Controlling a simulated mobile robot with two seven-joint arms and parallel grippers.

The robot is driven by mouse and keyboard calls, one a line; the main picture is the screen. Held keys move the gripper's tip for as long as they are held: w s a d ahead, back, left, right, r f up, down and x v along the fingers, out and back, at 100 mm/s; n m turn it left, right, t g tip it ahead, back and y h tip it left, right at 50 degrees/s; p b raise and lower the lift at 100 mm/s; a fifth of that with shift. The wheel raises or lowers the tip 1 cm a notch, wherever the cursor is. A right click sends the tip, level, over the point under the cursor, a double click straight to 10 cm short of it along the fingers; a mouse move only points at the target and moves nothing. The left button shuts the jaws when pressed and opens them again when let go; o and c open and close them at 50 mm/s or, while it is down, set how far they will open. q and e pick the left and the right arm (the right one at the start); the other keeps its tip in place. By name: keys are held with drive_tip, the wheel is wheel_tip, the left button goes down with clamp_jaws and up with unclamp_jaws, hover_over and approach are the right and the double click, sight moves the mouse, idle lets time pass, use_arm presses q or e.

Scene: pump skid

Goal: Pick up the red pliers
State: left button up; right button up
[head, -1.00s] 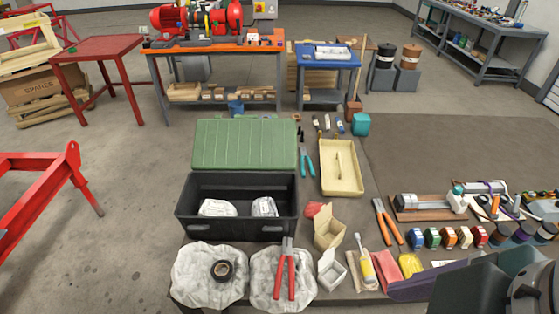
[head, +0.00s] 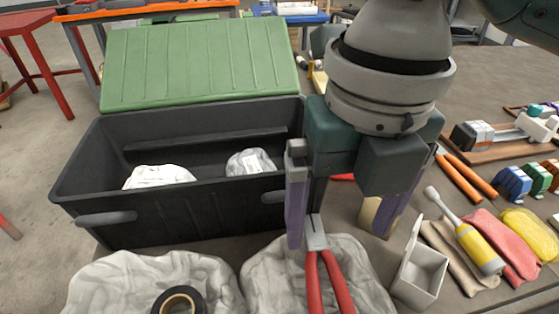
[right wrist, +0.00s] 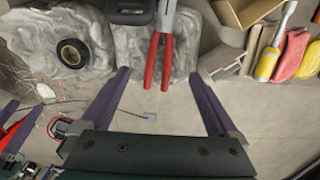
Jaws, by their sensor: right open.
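The red pliers (head: 328,275) lie on a crumpled pale bag (head: 275,285) in front of the black toolbox. Their grey jaws point toward the toolbox and their red handles toward me. They also show in the right wrist view (right wrist: 159,50), lying between the lines of my fingers. My right gripper (head: 338,235) is open and empty, its purple fingers pointing down around the pliers' head end in the head view. In the right wrist view the fingertips (right wrist: 160,74) are apart, with no contact visible.
The black toolbox (head: 85,175) stands open behind the bags. Black tape (head: 180,301) lies on the left bag. A small white open box (head: 420,265) and a yellow-handled tool (head: 478,248) are close on the right. Orange-handled pliers (head: 470,178) lie farther right.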

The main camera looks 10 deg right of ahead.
sight(323, 282)
drive_tip(key=shift+n, duration=0.3)
wheel_tip(323, 282, down, 5)
drive_tip(key=shift+w+d+f+b, duration=0.1)
drive_tip(key=shift+d+b, duration=0.05)
drive_tip(key=shift+b, duration=0.2)
drive_tip(key=f+b, duration=0.1)
drive_tip(key=f, duration=0.4)
drive_tip(key=shift+a+f, duration=0.2)
use_arm(q)
wheel_tip(323, 282, down, 2)
drive_tip(key=shift+f, duration=0.15)
use_arm(e)
drive_tip(key=c, duration=1.3)
drive_tip(key=shift+r, duration=0.15)
